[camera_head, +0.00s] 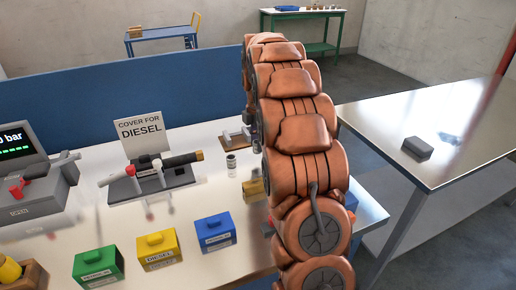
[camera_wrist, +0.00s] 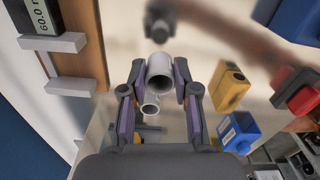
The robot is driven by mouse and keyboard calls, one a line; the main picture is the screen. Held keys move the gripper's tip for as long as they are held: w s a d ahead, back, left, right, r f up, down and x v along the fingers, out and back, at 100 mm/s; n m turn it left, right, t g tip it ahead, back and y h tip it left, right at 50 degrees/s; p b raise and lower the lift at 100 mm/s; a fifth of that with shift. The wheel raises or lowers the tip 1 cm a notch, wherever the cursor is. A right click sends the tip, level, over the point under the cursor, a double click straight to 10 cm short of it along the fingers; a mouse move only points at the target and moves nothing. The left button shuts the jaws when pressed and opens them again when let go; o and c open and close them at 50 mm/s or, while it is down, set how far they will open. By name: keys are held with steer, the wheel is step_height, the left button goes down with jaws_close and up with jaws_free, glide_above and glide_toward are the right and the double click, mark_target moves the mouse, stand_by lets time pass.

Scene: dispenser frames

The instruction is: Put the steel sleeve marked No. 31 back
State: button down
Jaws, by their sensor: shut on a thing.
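In the wrist view my gripper (camera_wrist: 158,68) has its two fingers on either side of a short grey steel sleeve (camera_wrist: 160,76), closed on it. The sleeve's open end faces the camera, and I can read no number on it. A smaller, pale ring-like piece (camera_wrist: 150,105) shows just below the sleeve; I cannot tell whether they touch. In the head view my copper-coloured arm hides the gripper and the held sleeve. A small upright cylinder with a pale label (camera_head: 231,164) stands on the white table (camera_head: 205,262); its marking is too small to read.
A nozzle fixture (camera_head: 155,180) stands before a "COVER FOR DIESEL" sign (camera_head: 141,131). Green (camera_head: 98,266), yellow (camera_head: 158,249) and blue (camera_head: 215,233) boxes line the front. A gauge unit (camera_head: 35,185) stands left. The right table (camera_head: 440,110) is mostly clear, with one dark block (camera_head: 416,148).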

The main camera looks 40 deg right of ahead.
steer(key=shift+w+f, duration=0.1)
steer(key=shift+w, duration=0.15)
steer(key=shift+f+p, duration=0.6)
steer(key=shift+f, duration=1.15)
steer(key=shift+f, duration=0.2)
steer(key=c, duration=0.9)
jaws_free()
steer(key=shift+o, duration=0.2)
steer(key=shift+r, duration=0.15)
step_height(320, 180, up, 10)
steer(key=shift+d+r+b, duration=0.1)
steer(key=shift+r+b, duration=0.1)
steer(key=shift+b, duration=0.65)
steer(key=shift+r, duration=0.85)
